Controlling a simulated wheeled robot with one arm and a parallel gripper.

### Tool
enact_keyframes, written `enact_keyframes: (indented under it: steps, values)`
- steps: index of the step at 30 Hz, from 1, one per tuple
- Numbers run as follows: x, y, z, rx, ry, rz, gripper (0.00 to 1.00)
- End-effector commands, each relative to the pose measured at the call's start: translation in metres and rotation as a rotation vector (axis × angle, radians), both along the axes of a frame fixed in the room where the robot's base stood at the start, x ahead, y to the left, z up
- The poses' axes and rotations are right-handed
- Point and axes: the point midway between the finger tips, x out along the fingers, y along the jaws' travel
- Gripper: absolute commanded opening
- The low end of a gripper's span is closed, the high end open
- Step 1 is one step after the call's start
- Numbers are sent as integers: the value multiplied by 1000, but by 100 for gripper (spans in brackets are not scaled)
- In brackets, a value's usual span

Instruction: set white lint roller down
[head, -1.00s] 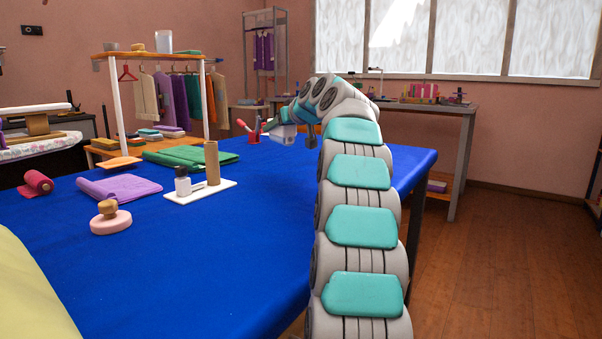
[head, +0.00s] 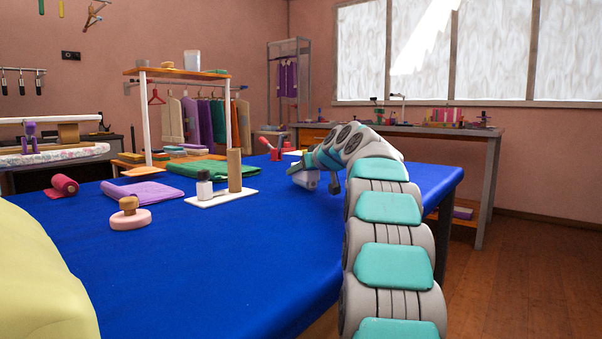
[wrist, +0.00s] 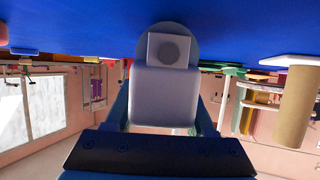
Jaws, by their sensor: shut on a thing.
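The white lint roller (wrist: 165,97) fills the middle of the wrist view, with a round pale end at its far side. In the head view my gripper (head: 307,170) is low over the far right part of the blue table (head: 235,255).
A white tray (head: 212,202) with a small bottle (head: 204,187) and brown cylinder (head: 234,170) stands left of my gripper. Red-handled items (head: 273,149) are just behind it. Green cloth (head: 208,169) and purple cloth (head: 145,192) lie farther left. The table's front middle is clear.

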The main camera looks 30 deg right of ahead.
Motion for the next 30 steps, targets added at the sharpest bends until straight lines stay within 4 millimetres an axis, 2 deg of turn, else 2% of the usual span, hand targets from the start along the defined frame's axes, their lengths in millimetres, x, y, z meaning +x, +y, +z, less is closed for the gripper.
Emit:
enact_keyframes:
  steps: [3,4,11,22,30]
  values:
    - [0,0,-4,0,-1,0,0]
    - [0,0,-3,0,-1,0,58]
    - [0,0,-2,0,-1,0,84]
    - [-1,0,3,0,0,-1,85]
    - [-35,3,17,0,-4,0,85]
